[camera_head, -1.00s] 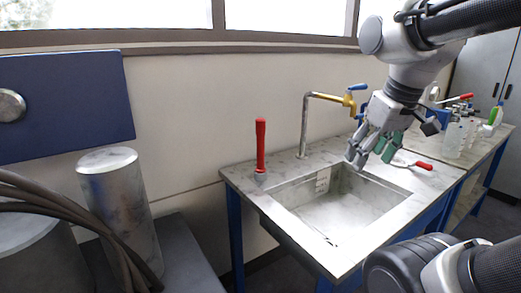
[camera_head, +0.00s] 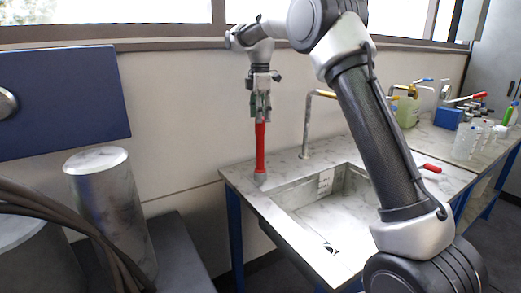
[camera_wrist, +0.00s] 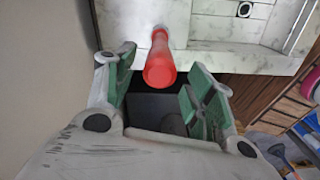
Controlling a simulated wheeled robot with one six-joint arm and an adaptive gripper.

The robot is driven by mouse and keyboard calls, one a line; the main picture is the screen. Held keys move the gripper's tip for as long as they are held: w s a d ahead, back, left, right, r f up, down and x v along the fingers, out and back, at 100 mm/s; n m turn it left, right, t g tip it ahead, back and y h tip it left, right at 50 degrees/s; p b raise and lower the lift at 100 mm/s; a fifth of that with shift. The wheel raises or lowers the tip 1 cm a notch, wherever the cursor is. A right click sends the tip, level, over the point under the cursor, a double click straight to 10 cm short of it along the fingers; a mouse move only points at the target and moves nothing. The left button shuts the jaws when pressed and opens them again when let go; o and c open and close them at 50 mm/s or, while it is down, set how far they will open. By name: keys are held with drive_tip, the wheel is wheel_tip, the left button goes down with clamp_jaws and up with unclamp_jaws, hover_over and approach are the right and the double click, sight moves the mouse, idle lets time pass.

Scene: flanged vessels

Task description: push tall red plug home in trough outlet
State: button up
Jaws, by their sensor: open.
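The tall red plug (camera_head: 260,148) stands upright at the back left corner of the trough's rim, its foot in a small grey base (camera_head: 260,177). My gripper (camera_head: 261,112) points down over the plug's top. In the wrist view the red plug (camera_wrist: 159,66) shows between the green-padded fingers of my open gripper (camera_wrist: 160,75), with visible space at the right finger. Whether either finger touches it I cannot tell. The trough (camera_head: 292,200) is a pale stone sink. A small dark outlet (camera_head: 331,249) shows in its floor, and the outlet also shows in the wrist view (camera_wrist: 244,9).
A tap (camera_head: 306,125) rises behind the trough, right of the plug. A red-handled tool (camera_head: 432,168) lies on the right rim. Bottles and a blue box (camera_head: 448,118) stand on the far bench. A metal cylinder (camera_head: 108,205) stands at left. The wall is close behind.

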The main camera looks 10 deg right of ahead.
sight(261, 133)
wheel_tip(261, 133, down, 7)
drive_tip(key=shift+d+f, duration=0.15)
drive_tip(key=shift+f, duration=0.05)
clamp_jaws()
idle(0.3)
